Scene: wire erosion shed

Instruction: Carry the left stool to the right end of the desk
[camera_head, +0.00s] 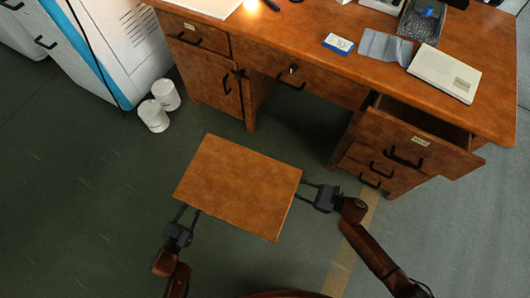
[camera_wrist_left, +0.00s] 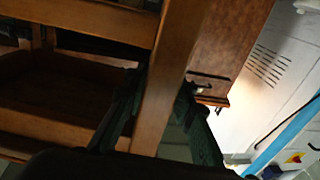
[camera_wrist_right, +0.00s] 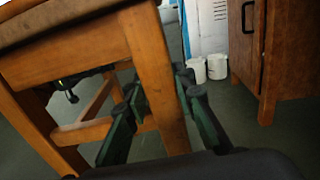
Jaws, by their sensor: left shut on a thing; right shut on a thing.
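The wooden stool (camera_head: 238,187) stands in front of the desk, its square brown seat seen from above in the head view. My left gripper (camera_head: 183,214) is at the stool's near left side, shut on a leg (camera_wrist_left: 158,95) that shows between its fingers in the left wrist view. My right gripper (camera_head: 310,192) is at the stool's right side, shut on another leg (camera_wrist_right: 160,80) seen between its fingers in the right wrist view. The wooden desk (camera_head: 300,45) spans the top of the head view. Whether the stool's feet touch the floor is hidden.
An upper right drawer (camera_head: 415,140) of the desk stands open toward the floor space. Two white cups or rolls (camera_head: 154,115) stand on the floor by a white cabinet (camera_head: 125,45). A book (camera_head: 445,73) and a blue box (camera_head: 338,44) lie on the desk. Floor at the right is clear.

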